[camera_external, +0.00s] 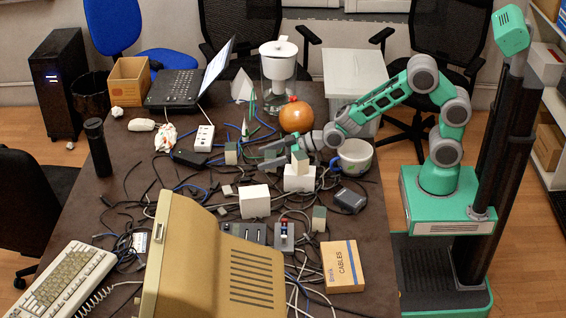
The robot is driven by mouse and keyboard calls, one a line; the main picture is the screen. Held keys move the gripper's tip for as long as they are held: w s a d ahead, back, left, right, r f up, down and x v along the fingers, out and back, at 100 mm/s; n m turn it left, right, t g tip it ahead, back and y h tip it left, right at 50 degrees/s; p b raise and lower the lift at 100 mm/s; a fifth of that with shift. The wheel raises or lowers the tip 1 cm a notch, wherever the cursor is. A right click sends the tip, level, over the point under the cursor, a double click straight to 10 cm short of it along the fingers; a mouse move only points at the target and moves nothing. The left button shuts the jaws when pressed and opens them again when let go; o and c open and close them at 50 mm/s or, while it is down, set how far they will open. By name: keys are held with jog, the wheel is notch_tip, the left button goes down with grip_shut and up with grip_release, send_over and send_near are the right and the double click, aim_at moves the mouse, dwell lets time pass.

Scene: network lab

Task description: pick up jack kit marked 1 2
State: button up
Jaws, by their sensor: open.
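No lettering reading 1 2 is legible, so I cannot tell which item is the jack kit. Several small grey-green blocks are candidates. One block (231,153) stands left of my gripper, another (299,161) stands on a white box (299,180) beside it, and a third (319,218) stands nearer the camera. My gripper (262,158) reaches in from the right, low over the middle of the table, pointing left. It is open, and I see nothing held. Its fingertips are small and partly lost among the cables and blocks.
Tangled cables cover much of the dark table (128,170). An orange round object (296,117), a white pot (355,156) and a water pitcher (279,68) stand near my arm. A second white box (254,201), a CABLES box (343,266) and a beige monitor (215,262) are nearer the camera.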

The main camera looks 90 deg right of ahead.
jog(key=shift+x, duration=0.8)
jog(key=shift+c, duration=0.5)
jog(key=shift+r, duration=0.1)
jog(key=c, duration=1.4)
jog(key=shift+c, duration=0.2)
